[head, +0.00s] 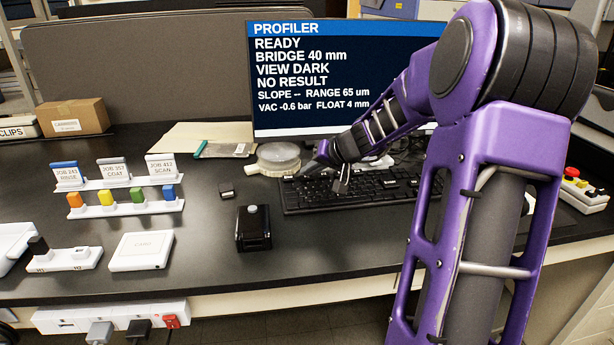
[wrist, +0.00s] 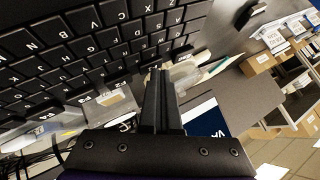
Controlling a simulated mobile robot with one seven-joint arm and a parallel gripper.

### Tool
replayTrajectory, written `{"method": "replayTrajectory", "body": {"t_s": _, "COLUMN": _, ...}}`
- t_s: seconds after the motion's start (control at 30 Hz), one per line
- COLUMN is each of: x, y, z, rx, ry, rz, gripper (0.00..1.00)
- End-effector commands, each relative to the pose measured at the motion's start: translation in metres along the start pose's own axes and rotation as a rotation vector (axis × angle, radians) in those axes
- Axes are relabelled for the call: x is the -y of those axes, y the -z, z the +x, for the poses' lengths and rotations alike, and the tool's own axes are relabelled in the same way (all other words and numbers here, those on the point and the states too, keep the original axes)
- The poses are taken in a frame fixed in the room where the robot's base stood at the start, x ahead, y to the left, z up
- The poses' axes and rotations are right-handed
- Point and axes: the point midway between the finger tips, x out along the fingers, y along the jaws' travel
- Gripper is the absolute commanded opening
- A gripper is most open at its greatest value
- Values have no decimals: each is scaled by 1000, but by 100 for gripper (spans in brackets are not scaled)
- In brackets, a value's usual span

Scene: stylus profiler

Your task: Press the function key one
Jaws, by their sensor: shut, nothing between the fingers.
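The black keyboard (head: 300,202) lies on the dark desk in front of the monitor. In the wrist view the keyboard (wrist: 60,45) fills the upper left, with white letters on its keys. A row of function keys (wrist: 110,84) runs along its edge nearest my gripper's base; their labels are small and hard to read. My gripper (head: 342,188) is shut and empty, pointing down over the keyboard's left part. In the wrist view my gripper's fingertips (wrist: 160,72) overlap the left end of the function row and hide part of it. I cannot tell which key is function key one, or whether the fingertips touch.
The monitor (head: 290,60) stands behind the keyboard and reads READY and VIEW DARK. A round clear-lidded dish (head: 278,157) sits behind the keyboard's left end. A black box with a button (head: 253,228) stands to the left. A red-button box (head: 580,188) is at far right.

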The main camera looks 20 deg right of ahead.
Motion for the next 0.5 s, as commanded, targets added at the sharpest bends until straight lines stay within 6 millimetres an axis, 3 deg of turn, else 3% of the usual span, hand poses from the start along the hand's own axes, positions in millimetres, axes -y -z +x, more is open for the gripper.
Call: {"method": "replayTrajectory", "body": {"t_s": 0.5, "x": 7, "y": 6, "z": -9, "rx": 0, "ry": 0, "rz": -2, "gripper": 0}}
